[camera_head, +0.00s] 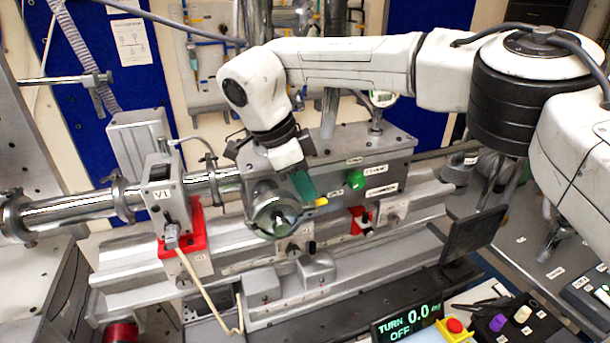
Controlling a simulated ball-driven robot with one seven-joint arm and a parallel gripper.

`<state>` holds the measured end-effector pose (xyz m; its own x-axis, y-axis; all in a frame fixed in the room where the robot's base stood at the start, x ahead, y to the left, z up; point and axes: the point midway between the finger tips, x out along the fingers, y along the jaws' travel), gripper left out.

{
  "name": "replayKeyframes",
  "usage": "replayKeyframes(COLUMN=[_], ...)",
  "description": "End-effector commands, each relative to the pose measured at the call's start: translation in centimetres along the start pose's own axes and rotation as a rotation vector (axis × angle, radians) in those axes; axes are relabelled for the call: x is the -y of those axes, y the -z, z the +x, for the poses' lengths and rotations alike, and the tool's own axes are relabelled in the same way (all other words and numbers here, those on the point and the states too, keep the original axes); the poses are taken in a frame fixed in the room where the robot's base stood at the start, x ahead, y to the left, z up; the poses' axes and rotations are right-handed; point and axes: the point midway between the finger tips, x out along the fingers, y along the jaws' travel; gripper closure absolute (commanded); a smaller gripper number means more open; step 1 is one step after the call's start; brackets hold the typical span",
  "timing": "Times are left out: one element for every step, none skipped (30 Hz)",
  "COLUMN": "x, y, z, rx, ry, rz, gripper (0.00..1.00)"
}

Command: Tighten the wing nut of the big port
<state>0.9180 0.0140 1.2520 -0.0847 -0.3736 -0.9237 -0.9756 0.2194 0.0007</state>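The big round port (262,204) is on the front of the grey chamber (325,165), near the middle of the view, with a metal clamp ring around it. My gripper (306,190) reaches down from above to the port's upper right side. One teal finger shows against the chamber face, with a small yellow piece at its lower end. I cannot tell whether that yellow piece belongs to the wing nut. The wing nut itself is not clearly visible; the gripper may cover it. The second finger is not distinct, so the gap between the fingers cannot be judged.
A steel beam pipe (70,211) runs left from the valve box marked V1 (163,197). A green knob (355,180) sits on the chamber right of my gripper. A display (407,319) reading TURN 0.0, OFF stands at the front, beside a red button (454,326).

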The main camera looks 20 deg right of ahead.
Motion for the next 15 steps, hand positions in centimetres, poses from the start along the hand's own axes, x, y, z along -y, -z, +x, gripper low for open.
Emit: replayKeyframes(x=[0.14,0.16,0.21,0.23,0.28,0.32,0.33,0.35,0.36,0.37,0.39,0.43,0.44,0.45,0.48], y=[0.14,0.13,0.12,0.11,0.13,0.14,0.13,0.14,0.13,0.12,0.13,0.13,0.12,0.12,0.13], z=[-0.43,-0.40,-0.37,-0.35,-0.34,-0.32,-0.29,-0.28,-0.25,-0.23,-0.22,-0.21,-0.21,-0.21,-0.21], rx=[0.002,0.002,0.002,0.002,0.002,0.002,0.002,0.002,0.002,0.002,0.002,0.002,0.002,0.002,0.002], ry=[-0.015,-0.025,-0.037,-0.045,-0.053,-0.064,-0.072,-0.080,-0.090,-0.096,-0.102,-0.109,-0.113,-0.118,-0.123], rz=[0.040,0.064,0.094,0.115,0.137,0.164,0.183,0.201,0.224,0.238,0.254,0.272,0.284,0.296,0.309], gripper=[1.00,1.00,1.00,1.00,1.00,1.00,1.00,1.00,1.00,1.00,1.00,1.00,1.00,1.00,1.00])
